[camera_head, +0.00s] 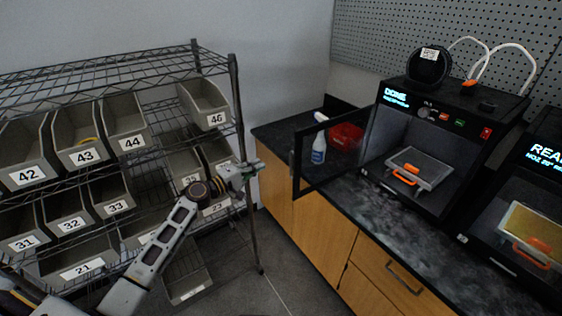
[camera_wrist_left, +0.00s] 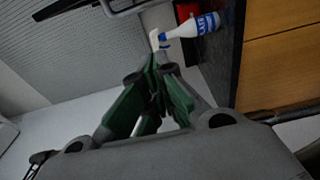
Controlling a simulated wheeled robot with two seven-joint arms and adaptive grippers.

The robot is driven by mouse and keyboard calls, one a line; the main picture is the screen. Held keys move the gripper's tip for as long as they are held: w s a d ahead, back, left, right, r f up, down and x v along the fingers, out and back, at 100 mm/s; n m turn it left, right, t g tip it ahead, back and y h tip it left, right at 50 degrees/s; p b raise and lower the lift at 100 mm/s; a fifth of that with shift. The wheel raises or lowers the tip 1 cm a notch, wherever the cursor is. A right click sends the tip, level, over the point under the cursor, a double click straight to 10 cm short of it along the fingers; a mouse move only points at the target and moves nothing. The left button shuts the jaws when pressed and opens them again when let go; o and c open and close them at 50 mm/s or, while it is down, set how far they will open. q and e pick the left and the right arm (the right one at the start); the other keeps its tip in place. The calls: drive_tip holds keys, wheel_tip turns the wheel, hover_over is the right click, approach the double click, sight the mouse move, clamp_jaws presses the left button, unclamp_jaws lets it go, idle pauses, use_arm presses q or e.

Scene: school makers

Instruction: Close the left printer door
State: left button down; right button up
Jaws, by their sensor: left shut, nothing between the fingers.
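The left printer (camera_head: 440,125) is a black box on the counter, and its screen reads "DONE". Its door (camera_head: 297,172), a black-framed clear panel, stands wide open, swung out to the left over the counter. Inside the printer is a grey plate (camera_head: 420,168) with an orange handle. My left gripper (camera_head: 257,167) is shut and empty, in front of the shelving and left of the door's free edge, apart from it. Its green fingers (camera_wrist_left: 154,62) show together in the left wrist view. My right gripper is not in view.
A spray bottle (camera_head: 319,148) and a red bin (camera_head: 346,137) stand on the counter behind the door panel; the bottle (camera_wrist_left: 197,26) also shows in the wrist view. A wire shelf post (camera_head: 240,130) is close to my left wrist. A second printer (camera_head: 530,200) stands at right.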

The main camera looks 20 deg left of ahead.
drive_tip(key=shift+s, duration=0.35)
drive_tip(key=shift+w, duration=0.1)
use_arm(q)
drive_tip(key=shift+p+x, duration=0.85)
drive_tip(key=shift+x, duration=4.2)
drive_tip(key=s+d+p, duration=0.2)
drive_tip(key=s, duration=0.1)
drive_tip(key=shift+s+d, duration=0.1)
drive_tip(key=shift+d, duration=0.1)
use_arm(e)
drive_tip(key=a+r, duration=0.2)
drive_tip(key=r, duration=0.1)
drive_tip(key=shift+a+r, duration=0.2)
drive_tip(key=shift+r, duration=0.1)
use_arm(q)
drive_tip(key=shift+d, duration=0.1)
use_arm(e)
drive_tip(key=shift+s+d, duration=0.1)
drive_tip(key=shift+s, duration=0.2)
